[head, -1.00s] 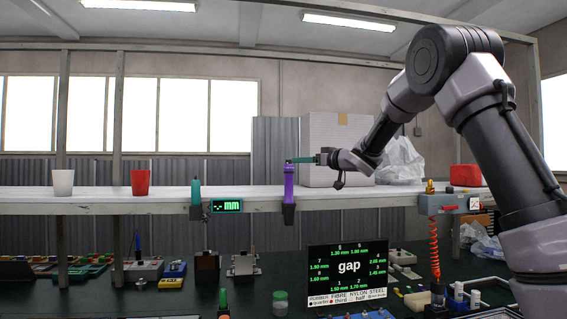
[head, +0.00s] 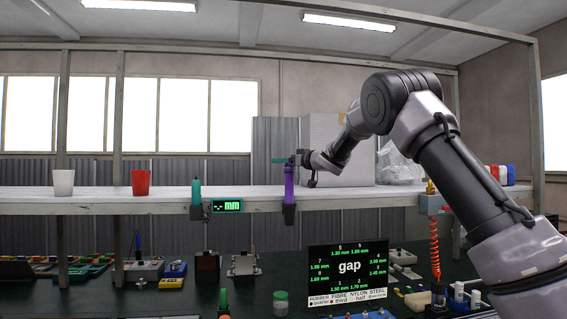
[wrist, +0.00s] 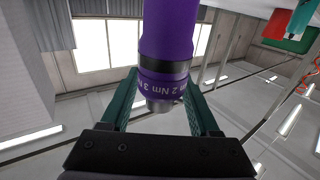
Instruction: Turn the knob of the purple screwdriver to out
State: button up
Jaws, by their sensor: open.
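The purple screwdriver (head: 290,190) stands upright in a dark holder (head: 289,214) at the shelf's front edge. In the wrist view the screwdriver (wrist: 168,35) shows a black band, a purple ring with torque marks (wrist: 162,86), partly readable as "2 Nm", and a grey end piece (wrist: 164,104). My gripper (head: 280,160) is at the top of the screwdriver in the head view. In the wrist view its green fingers (wrist: 160,78) are open, one on each side of the marked ring. I cannot tell whether either finger touches it. No "out" mark is readable.
A teal screwdriver (head: 196,192) and a green "mm" display (head: 226,206) are to the left on the shelf edge. A red cup (head: 141,183) and white cup (head: 64,183) stand further left. A large pale box (head: 325,135) is behind my gripper. A "gap" screen (head: 348,268) stands below.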

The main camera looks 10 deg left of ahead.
grip_shut()
jog(key=shift+m+t+h, duration=0.4)
jog(key=shift+t, duration=0.1)
jog(key=shift+w+d+m+t+h, duration=0.2)
jog(key=shift+m+t+h, duration=0.55)
jog(key=shift+m+h, duration=0.5)
jog(key=shift+w+d+m+t+h, duration=0.1)
jog(key=shift+d+m+t+h, duration=0.15)
jog(key=shift+m+t+h, duration=0.95)
jog(key=shift+w+d+m+t+h, duration=0.25)
jog(key=shift+m+h, duration=0.4)
jog(key=shift+h, duration=1.1)
jog(key=shift+d+m+t+h, duration=0.25)
jog(key=shift+m+h, duration=0.35)
jog(key=shift+h, duration=0.3)
jog(key=shift+d+m+h, duration=0.2)
jog(key=shift+m+h, duration=0.45)
jog(key=shift+h, duration=0.4)
jog(key=shift+d+m+h, duration=0.15)
jog(key=shift+m+h, duration=0.55)
jog(key=shift+h, duration=0.4)
jog(key=shift+d+m+h, duration=0.2)
jog(key=shift+m+h, duration=0.45)
jog(key=shift+h, duration=0.4)
